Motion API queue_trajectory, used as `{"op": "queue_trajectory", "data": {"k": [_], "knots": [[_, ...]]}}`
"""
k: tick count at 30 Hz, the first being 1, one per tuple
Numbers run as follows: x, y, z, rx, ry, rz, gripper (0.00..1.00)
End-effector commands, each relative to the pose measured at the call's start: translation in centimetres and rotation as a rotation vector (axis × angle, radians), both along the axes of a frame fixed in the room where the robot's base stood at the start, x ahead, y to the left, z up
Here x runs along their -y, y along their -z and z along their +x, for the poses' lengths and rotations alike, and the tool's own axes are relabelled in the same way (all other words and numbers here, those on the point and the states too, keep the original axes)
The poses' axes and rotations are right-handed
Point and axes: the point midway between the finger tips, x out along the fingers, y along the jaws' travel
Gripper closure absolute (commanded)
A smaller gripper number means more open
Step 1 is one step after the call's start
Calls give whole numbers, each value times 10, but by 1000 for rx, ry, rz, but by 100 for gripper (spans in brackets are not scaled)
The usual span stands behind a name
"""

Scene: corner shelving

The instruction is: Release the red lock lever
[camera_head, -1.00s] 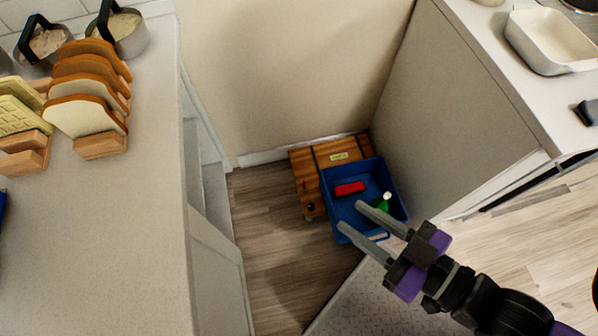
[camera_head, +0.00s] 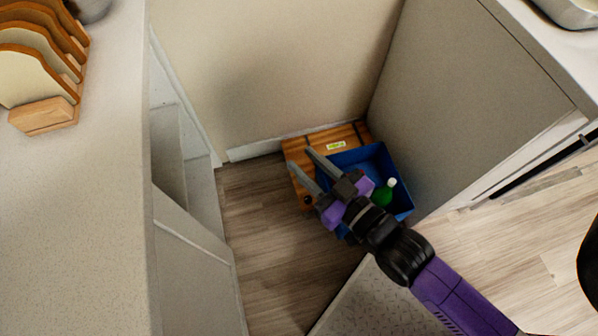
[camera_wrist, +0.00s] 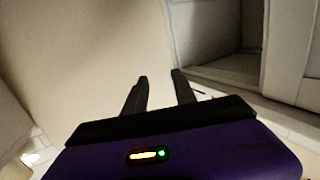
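My gripper (camera_head: 300,158) is in front of the wooden dolly in the head view, its two fingers apart with nothing between them. The wrist view also shows the fingers apart (camera_wrist: 158,78). The wooden dolly (camera_head: 351,134) lies low in the corner, with dark straps and a yellow-green label. I cannot make out the red lock lever now; my fingers cover part of the dolly's left side, where a small red piece showed earlier. A black round part (camera_head: 307,199) shows at the dolly's left front corner. I cannot tell whether the fingers touch anything.
A blue bin (camera_head: 384,158) sits on the dolly, holding a green bottle (camera_head: 383,194) with a white cap. A grey cabinet side (camera_head: 460,100) stands close on the right, a beige wall behind. Wood floor (camera_head: 262,235) is clear to the left, beside a white counter (camera_head: 95,200).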

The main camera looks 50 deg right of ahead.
Motion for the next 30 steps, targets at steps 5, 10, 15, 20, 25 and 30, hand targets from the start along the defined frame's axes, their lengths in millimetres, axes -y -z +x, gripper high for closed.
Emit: {"op": "queue_trajectory", "data": {"k": [5, 10, 15, 20, 25, 30], "knots": [[25, 74, 52, -43, 46, 13, 67], [52, 136, 99, -112, 87, 34, 67], [82, 193, 145, -196, 128, 66, 67], [113, 243, 186, -291, 168, 104, 67], [146, 292, 224, -411, 210, 153, 67], [179, 337, 252, -555, 252, 217, 67]]}}
